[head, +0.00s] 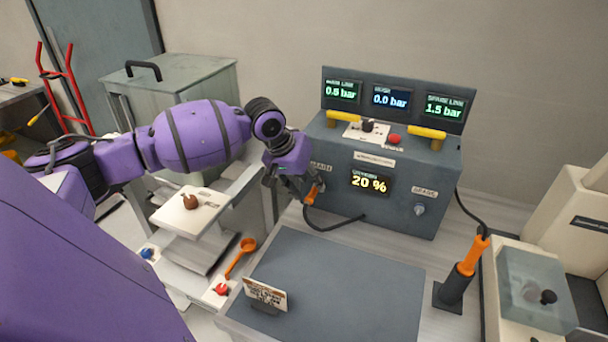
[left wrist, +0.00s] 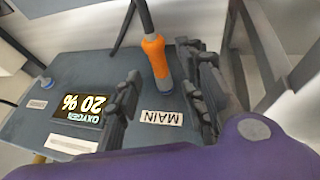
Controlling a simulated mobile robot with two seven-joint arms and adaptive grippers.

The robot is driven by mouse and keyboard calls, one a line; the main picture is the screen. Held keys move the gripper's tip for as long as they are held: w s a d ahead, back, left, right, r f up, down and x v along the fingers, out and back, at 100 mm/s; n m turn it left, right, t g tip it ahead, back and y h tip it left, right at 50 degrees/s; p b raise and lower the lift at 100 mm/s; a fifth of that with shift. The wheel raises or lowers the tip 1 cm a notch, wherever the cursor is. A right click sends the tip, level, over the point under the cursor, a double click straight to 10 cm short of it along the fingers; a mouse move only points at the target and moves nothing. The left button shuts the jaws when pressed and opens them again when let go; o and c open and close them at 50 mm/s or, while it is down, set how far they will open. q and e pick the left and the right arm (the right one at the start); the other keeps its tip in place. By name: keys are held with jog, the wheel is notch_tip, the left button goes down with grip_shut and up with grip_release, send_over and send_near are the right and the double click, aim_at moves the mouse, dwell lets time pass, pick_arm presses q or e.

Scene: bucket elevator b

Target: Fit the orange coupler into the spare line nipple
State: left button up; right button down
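The orange coupler (head: 313,194) is at the left of the front of the grey control box (head: 385,165), with a black hose hanging from it. In the left wrist view the coupler (left wrist: 155,57) points at the box beside the MAIN label and appears seated on the main nipple; the joint is partly hidden. The spare line nipple (head: 419,210) is a small grey-blue fitting at the right of the same face, below its label. My left gripper (head: 300,190) is at the coupler. Its fingers (left wrist: 165,92) are apart, one on either side of it, with visible gaps. My right gripper is not in view.
The box shows 20 % oxygen; its upper panel (head: 388,98) shows three pressures. A black stand (head: 453,292) holds an orange-handled tool (head: 474,253) at the right. A dark mat (head: 350,275) with a small sign (head: 265,295) lies in front, mostly clear.

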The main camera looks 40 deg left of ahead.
pick_arm(q)
jog(key=shift+x, duration=1.1)
grip_shut()
